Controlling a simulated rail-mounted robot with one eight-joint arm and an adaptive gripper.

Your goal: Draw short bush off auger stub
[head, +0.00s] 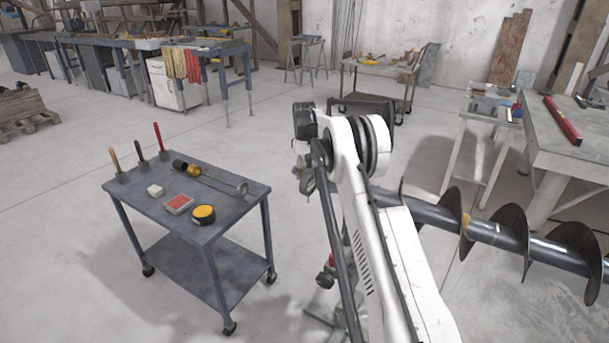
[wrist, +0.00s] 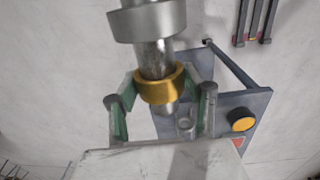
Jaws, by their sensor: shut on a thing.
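A brass-coloured bush (wrist: 162,87) sits around the bare steel stub (wrist: 153,58) in the wrist view. A short length of steel shows beyond the bush, and a wider grey collar (wrist: 147,22) is on the shaft above it. My gripper (wrist: 161,90) has its green-padded fingers on both sides of the bush, shut on it. In the head view the auger (head: 480,228) lies at the right, with dark spiral flights on a grey shaft. My arm hides its near end, the stub and the bush there.
A blue-grey cart (head: 225,262) stands left of my arm, carrying a yellow-black round item (head: 203,213), a red-topped box (head: 178,204), a white block (head: 155,190) and upright-handled tools. Workbenches (head: 578,155) stand behind the auger. Open floor lies around the cart.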

